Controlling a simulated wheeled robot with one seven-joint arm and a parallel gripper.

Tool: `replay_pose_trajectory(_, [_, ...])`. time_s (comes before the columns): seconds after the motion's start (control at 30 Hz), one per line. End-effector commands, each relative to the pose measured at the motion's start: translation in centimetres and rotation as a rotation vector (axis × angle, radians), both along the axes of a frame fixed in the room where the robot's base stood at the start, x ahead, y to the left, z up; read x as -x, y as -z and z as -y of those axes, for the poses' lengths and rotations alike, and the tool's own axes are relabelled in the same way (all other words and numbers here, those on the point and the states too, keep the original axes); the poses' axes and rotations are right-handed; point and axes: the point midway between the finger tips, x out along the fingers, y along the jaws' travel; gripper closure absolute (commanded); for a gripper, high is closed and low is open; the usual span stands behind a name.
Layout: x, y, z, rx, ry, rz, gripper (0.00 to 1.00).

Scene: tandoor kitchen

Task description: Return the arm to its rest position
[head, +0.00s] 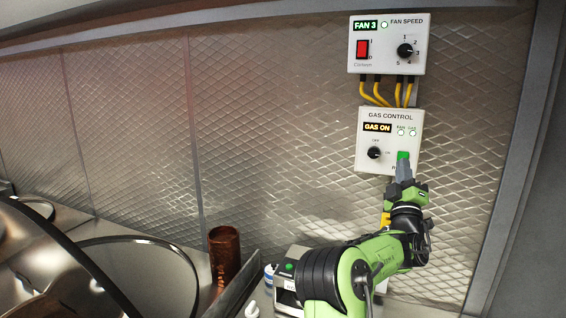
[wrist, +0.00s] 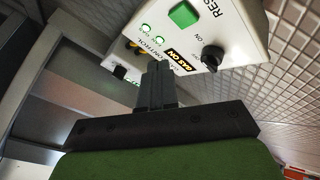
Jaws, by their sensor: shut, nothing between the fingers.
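My gripper (head: 403,170) is shut and empty, on my green and black arm. In the head view its fingertips overlap the lower right of the gas control box (head: 364,150), beside the green button (head: 403,155). The box reads GAS ON, with lit FAN and GAS lamps and a black knob (head: 374,153). In the wrist view the shut fingers (wrist: 158,75) point toward the box, and the green button (wrist: 184,14), labelled RESET, shows clear of them. I cannot tell from these frames how far the fingertips are from the box.
The fan speed box (head: 388,45) above reads FAN 3; yellow cables (head: 376,95) run down from it. A copper-coloured cylinder (head: 224,258), a round metal rim (head: 135,243) and a small box with a green button (head: 287,283) stand below. The quilted metal wall (head: 280,130) left of the boxes is clear.

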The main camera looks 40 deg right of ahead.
Motion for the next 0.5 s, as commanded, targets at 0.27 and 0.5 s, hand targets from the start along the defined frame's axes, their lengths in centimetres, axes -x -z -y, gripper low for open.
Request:
replay_pose_trajectory(0.27, [0.0,-0.1,-0.3,-0.048,-0.002,0.031,1.0])
replay_pose_trajectory(0.5, [-4.1,3.7,-7.1,-0.682,-0.144,0.225,1.0])
